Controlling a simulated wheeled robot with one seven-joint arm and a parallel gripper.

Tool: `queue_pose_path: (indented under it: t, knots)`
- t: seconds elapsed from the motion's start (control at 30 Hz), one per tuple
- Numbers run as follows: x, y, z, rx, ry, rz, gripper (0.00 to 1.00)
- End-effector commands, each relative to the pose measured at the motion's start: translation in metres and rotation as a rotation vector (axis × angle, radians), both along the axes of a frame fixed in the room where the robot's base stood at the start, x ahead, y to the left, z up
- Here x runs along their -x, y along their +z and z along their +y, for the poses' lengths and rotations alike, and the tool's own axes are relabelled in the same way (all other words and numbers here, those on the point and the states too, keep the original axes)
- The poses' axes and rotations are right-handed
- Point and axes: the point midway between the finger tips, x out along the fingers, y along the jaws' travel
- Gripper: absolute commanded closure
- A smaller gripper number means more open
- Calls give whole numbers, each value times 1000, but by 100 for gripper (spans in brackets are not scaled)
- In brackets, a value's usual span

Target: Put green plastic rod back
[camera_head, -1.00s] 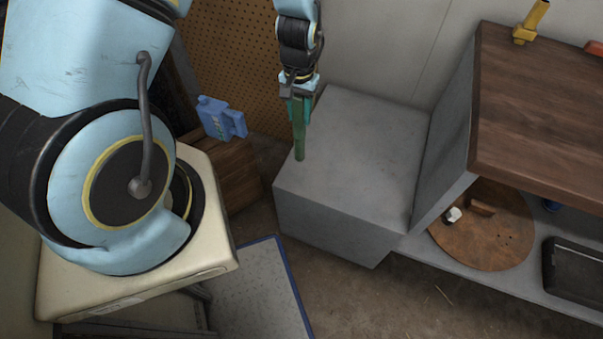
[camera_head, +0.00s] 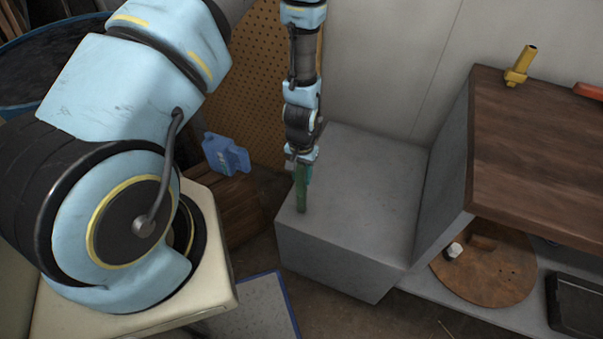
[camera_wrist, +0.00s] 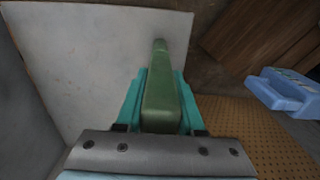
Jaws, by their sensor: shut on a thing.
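The green plastic rod (camera_head: 301,196) is held upright in my gripper (camera_head: 302,172), its lower end over the left edge of a grey block's top in the head view. I cannot tell whether the rod touches the block. In the wrist view the rod (camera_wrist: 160,95) runs out between the teal fingers of my gripper (camera_wrist: 159,100), which are shut on it. The grey block's top (camera_wrist: 80,55) lies beyond it there.
The grey block (camera_head: 365,190) has a bare top. A blue object (camera_head: 226,155) stands on a wooden box (camera_head: 240,205) to the left. A wooden-topped bench (camera_head: 540,150) with a yellow holder (camera_head: 520,68) rises at the right. A pegboard (camera_head: 258,80) is behind.

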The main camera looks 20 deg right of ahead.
Motion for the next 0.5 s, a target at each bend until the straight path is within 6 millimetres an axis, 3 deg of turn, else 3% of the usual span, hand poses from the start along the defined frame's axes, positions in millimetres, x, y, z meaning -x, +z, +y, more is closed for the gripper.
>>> queue_pose_path:
  t: [0.37, 0.4, 0.5]
  knots:
    - [0, -5, 0, 0, 0, 0, 100]
    - [0, -4, 0, 0, 0, 0, 59]
    - [0, -4, 0, 0, 0, 0, 48]
